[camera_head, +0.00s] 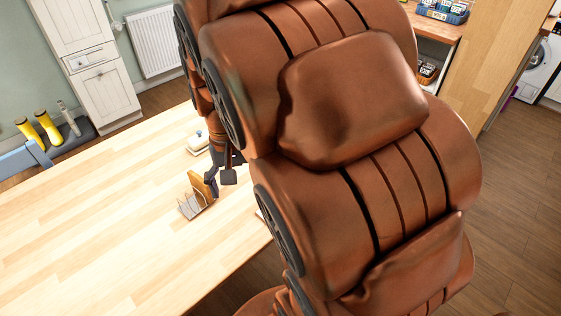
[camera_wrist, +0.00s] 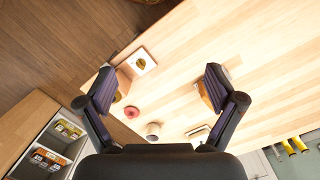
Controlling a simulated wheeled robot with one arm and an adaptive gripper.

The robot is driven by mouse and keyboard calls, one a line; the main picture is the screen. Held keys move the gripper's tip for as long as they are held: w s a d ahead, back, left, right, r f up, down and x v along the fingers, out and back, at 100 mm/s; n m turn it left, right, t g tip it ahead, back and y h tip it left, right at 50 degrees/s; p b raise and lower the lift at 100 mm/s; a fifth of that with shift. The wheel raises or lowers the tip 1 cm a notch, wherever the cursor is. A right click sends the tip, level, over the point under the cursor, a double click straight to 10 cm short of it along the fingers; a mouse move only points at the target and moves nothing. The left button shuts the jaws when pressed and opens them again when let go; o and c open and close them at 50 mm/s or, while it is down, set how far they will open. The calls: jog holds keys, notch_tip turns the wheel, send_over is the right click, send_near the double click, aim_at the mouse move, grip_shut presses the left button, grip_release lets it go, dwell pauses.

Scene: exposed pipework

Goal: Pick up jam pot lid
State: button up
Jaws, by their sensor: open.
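My gripper (camera_wrist: 160,78) is open and empty above the wooden table (camera_wrist: 235,45) in the wrist view. A small round pinkish-red thing (camera_wrist: 132,112) lies on the table near the left finger; it may be the jam pot lid, but it is too small to be sure. A pale round pot or cup (camera_wrist: 153,130) with a darker inside stands beside it, nearer the palm. In the head view, my brown arm covers much of the table, and only part of the gripper (camera_head: 219,178) shows past its left side. I cannot make out the lid there.
A toast rack (camera_head: 190,207) stands on the table, close to the gripper in the picture. A white dish (camera_head: 198,145) is behind it. A pale square item with a round centre (camera_wrist: 143,61) lies near the table edge. The table's left part is clear.

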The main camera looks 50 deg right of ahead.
jog(key=w+d+f+m+b, duration=0.1)
jog(key=w+d+f+m, duration=0.3)
jog(key=d, duration=0.6)
jog(key=w+d+f+m+t+b, duration=0.1)
jog(key=w+d+f+m, duration=0.3)
jog(key=w+d+f, duration=0.3)
jog(key=w+d+f+m+y+b, duration=0.1)
jog(key=w+d+f+m, duration=0.4)
jog(key=d, duration=0.9)
jog(key=shift+w+f+t+b, duration=0.3)
jog(key=shift+w+b, duration=0.2)
jog(key=shift+w, duration=0.1)
jog(key=shift+f, duration=0.45)
jog(key=shift+w+a+f+p, duration=0.15)
jog(key=shift+f+p, duration=0.25)
jog(key=shift+f, duration=0.75)
jog(key=shift+s+a+f+p, duration=0.15)
jog(key=shift+f+p, duration=0.2)
jog(key=shift+f, duration=0.85)
jog(key=shift+w+a+f+p, duration=0.15)
jog(key=shift+f+p, duration=0.25)
jog(key=shift+f, duration=0.75)
jog(key=shift+c, duration=0.3)
jog(key=c, duration=1.2)
jog(key=shift+c, duration=0.2)
